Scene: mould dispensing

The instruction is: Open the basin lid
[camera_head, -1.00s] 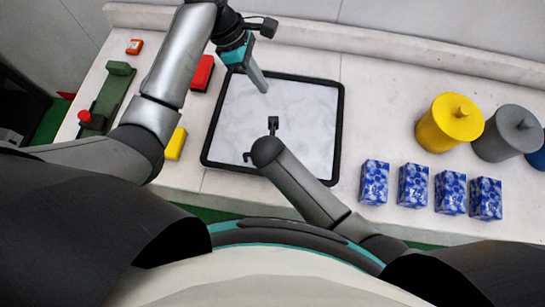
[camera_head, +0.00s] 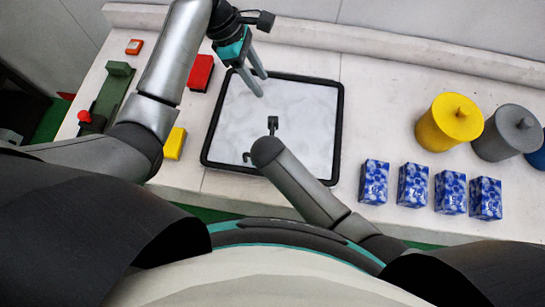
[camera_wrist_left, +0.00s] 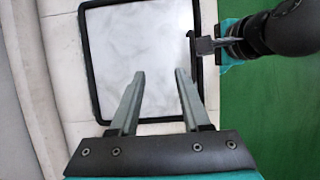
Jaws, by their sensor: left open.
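Three round basins with knobbed lids stand in a row at the right of the head view: a yellow one (camera_head: 449,124), a grey one (camera_head: 507,134) and a blue one (camera_head: 537,158) cut off by the edge. Their lids sit on top. My left gripper (camera_head: 261,86) is open and empty, above the upper left of the black-rimmed tray and far from the basins. Its two spread fingers also show in the left wrist view (camera_wrist_left: 159,75). My right arm reaches over the tray's lower edge; its gripper is partly visible in the left wrist view, and its fingers are unclear.
The black-rimmed tray (camera_head: 339,130) has a pale marbled inside. Several blue patterned boxes (camera_head: 413,186) stand before the basins. Red (camera_head: 202,73), yellow (camera_head: 175,144) and orange (camera_head: 134,46) blocks and a green device (camera_head: 109,95) lie at left. A ledge runs along the back.

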